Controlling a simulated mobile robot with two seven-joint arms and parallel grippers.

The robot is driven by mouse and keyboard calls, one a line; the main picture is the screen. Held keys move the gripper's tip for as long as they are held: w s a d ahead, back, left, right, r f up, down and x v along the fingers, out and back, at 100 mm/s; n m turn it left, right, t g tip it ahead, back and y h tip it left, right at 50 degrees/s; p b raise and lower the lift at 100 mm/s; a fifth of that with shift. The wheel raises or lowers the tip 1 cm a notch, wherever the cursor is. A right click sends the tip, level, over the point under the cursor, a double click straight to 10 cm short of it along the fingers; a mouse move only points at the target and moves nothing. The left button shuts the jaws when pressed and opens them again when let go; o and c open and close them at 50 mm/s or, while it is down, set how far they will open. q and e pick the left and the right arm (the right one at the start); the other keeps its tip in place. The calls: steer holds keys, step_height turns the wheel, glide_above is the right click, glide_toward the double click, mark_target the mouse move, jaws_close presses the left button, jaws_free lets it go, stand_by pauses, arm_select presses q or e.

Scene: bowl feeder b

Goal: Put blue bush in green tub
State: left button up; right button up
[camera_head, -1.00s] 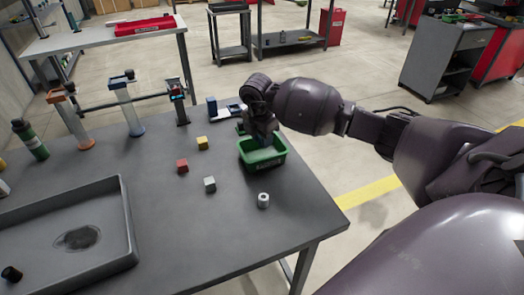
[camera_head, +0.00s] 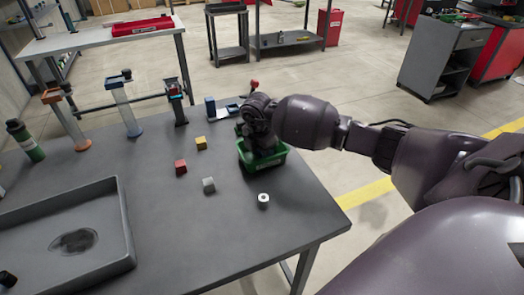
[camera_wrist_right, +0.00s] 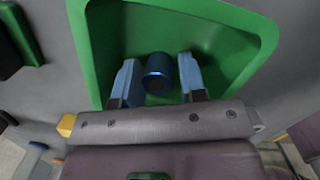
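The green tub (camera_head: 276,160) stands on the grey table near its right edge. My right gripper (camera_wrist_right: 158,75) reaches down into the tub; in the head view its fingers are hidden by the wrist and tub wall. In the wrist view the blue bush (camera_wrist_right: 158,73), a short blue cylinder with a dark end, is in the tub between the two blue-grey fingers. Narrow gaps show beside it, so the fingers look open around it. Whether it touches the tub floor is hard to tell. My left gripper is not in view.
A large grey tray (camera_head: 122,215) fills the left front. Bare table lies between.

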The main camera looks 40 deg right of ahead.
steer(key=shift+r, duration=0.1)
step_height(320, 180, up, 12)
steer(key=a+p, duration=0.1)
steer(key=p, duration=0.1)
steer(key=shift+a, duration=0.25)
steer(key=shift+s, duration=0.15)
stand_by(0.5)
